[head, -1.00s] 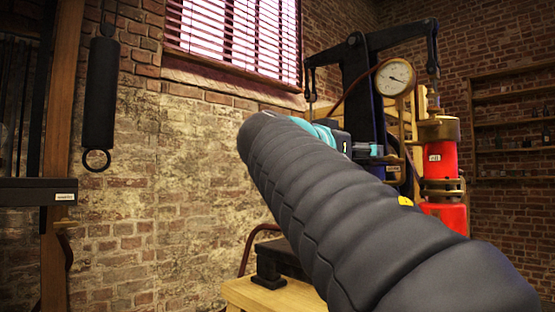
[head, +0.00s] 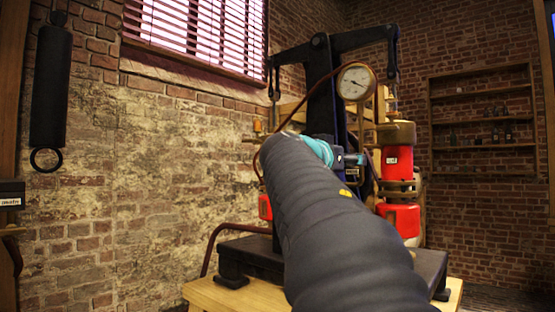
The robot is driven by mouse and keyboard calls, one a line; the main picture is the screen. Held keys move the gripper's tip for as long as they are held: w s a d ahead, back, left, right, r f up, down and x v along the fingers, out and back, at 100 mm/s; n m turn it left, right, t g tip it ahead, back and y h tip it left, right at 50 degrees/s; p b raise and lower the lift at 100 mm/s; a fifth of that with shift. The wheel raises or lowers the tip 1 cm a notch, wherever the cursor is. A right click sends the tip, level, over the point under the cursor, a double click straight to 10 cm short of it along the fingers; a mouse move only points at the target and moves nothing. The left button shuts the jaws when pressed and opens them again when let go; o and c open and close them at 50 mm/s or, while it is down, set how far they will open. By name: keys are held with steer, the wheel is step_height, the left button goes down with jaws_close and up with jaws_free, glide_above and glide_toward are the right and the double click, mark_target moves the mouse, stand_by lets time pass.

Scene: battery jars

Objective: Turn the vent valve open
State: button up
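I cannot make out the vent valve for certain. A round brass-rimmed gauge (head: 355,83) hangs on the black machine frame (head: 321,85), with a dark red hose curving from it down to the left. A red jar with a brass cap (head: 397,165) stands right of the frame, with more red below it. A small brass fitting (head: 258,128) shows left of the frame. My dark-sleeved arm reaches up the middle and covers much of the machine. Its teal and dark wrist parts show beside the frame, but the gripper fingers are hidden.
The machine's black base (head: 252,257) rests on a light wooden bench (head: 213,295). A black cylinder with a ring (head: 50,90) hangs at the left. Wooden shelves (head: 480,92) are set against the right brick wall. The space left of the bench looks clear.

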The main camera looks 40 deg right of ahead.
steer(key=c, duration=0.9)
steer(key=shift+n, duration=0.4)
steer(key=n+b, duration=0.1)
steer(key=n, duration=0.3)
steer(key=shift+w, duration=0.1)
steer(key=n, duration=0.4)
steer(key=n+p, duration=0.1)
steer(key=n, duration=0.4)
steer(key=shift+w+n, duration=0.1)
steer(key=shift+n, duration=0.3)
steer(key=shift+f+n+p, duration=0.15)
steer(key=shift+n+p, duration=0.3)
steer(key=shift+n, duration=1.15)
